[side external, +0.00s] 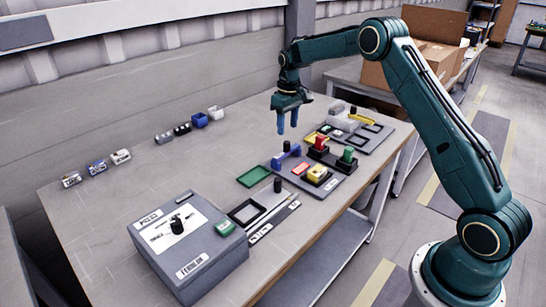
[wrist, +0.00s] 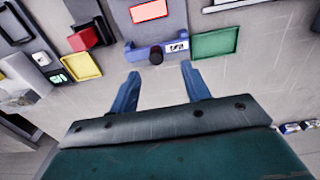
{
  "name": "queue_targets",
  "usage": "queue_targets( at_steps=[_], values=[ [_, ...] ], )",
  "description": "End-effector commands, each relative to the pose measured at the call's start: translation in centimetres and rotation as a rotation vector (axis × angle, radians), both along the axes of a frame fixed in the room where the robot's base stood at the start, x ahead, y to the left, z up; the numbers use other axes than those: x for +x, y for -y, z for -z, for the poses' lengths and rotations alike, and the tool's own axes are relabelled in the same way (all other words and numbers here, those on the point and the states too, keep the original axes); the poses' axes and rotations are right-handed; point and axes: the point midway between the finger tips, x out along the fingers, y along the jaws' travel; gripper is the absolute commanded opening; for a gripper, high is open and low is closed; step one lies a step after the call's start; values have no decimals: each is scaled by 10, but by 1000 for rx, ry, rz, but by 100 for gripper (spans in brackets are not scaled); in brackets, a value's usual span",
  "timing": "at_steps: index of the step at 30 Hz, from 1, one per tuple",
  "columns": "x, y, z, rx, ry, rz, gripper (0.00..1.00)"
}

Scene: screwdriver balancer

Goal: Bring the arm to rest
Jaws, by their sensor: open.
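My gripper (side external: 287,122) hangs from the green arm above the workbench (side external: 100,215), toward its back edge. Its two blue fingers are apart and empty, and they also show in the wrist view (wrist: 162,88). They are clear of the bench top. In the wrist view, a blue bracket with a dark knob (wrist: 157,55) lies just ahead of the fingertips, apart from them. In the side view the same blue bracket (side external: 284,160) sits on the bench below and in front of the gripper.
A grey control box (side external: 190,250) stands at the front left of the bench. A green tray (side external: 262,170) and a panel with red and yellow parts (side external: 325,182) lie mid-bench. Small parts (side external: 122,156) line the back. Cardboard boxes (side external: 420,65) stand behind. The left bench area is largely bare.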

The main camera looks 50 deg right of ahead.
Motion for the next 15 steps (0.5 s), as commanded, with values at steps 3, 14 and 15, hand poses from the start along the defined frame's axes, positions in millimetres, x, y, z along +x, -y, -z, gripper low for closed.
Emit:
queue_targets(
  at_steps=[3, 14, 15],
  values=[
    [-8, -10, -25, -6, 22, -1, 47],
    [-53, -51, -105, -23, 101, -2, 47],
    [-60, -55, -113, -24, 109, -2, 47]
  ],
)
